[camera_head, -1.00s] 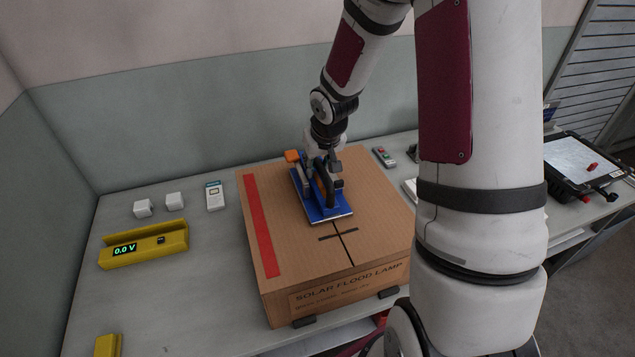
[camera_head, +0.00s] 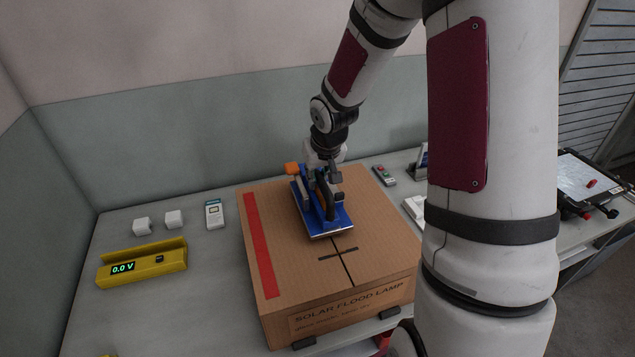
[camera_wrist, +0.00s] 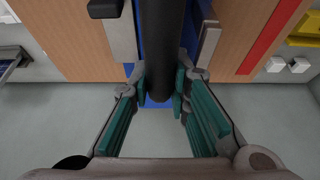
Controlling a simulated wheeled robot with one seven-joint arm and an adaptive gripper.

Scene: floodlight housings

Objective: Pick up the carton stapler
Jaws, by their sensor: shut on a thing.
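The carton stapler (camera_head: 322,212) is blue with a dark handle and an orange part at its back left. It is over the top of a brown cardboard carton (camera_head: 290,262) marked SOLAR FLOOD LAMP. I cannot tell whether its base touches the carton. My gripper (camera_head: 328,180) is above the stapler. In the wrist view my gripper (camera_wrist: 160,92) is shut with its teal pads on both sides of the stapler's black handle (camera_wrist: 162,45). The stapler's blue base shows partly behind the handle.
A yellow meter (camera_head: 142,264) reading 0.0 V, two white blocks (camera_head: 158,222) and a white handheld device (camera_head: 214,214) lie left of the carton. A small remote-like device (camera_head: 384,175) lies at the back right. A tablet (camera_head: 590,178) stands far right. The table's left side has free room.

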